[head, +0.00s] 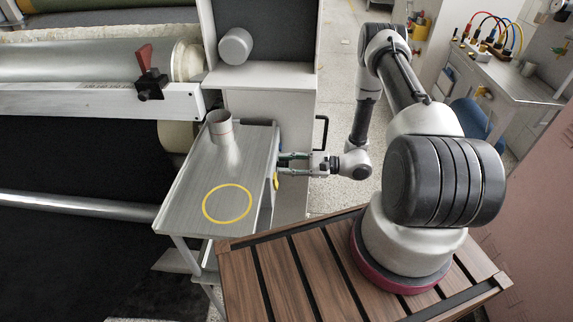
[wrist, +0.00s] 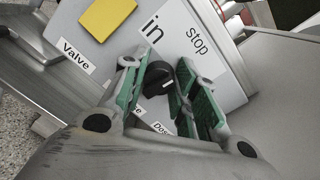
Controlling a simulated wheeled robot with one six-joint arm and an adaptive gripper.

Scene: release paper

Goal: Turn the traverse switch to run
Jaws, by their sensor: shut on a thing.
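The traverse switch is a black rotary knob (wrist: 157,78) on a pale panel in the wrist view. A small white mark shows on it, but I cannot tell clearly which position it points to. My gripper (wrist: 156,90) has its green-padded fingers on either side of the knob and is shut on it. Above the knob the panel bears the words "in" and "stop" (wrist: 197,40). A label below is partly hidden by the fingers.
A yellow plate (wrist: 107,17) and a "Valve" label (wrist: 77,57) lie left of the knob. The metal table (head: 183,195) carries a metal cup (head: 221,126) and a yellow ring (head: 228,203). A roller machine (head: 90,62) stands at the left. A cable bench (head: 500,75) is back right.

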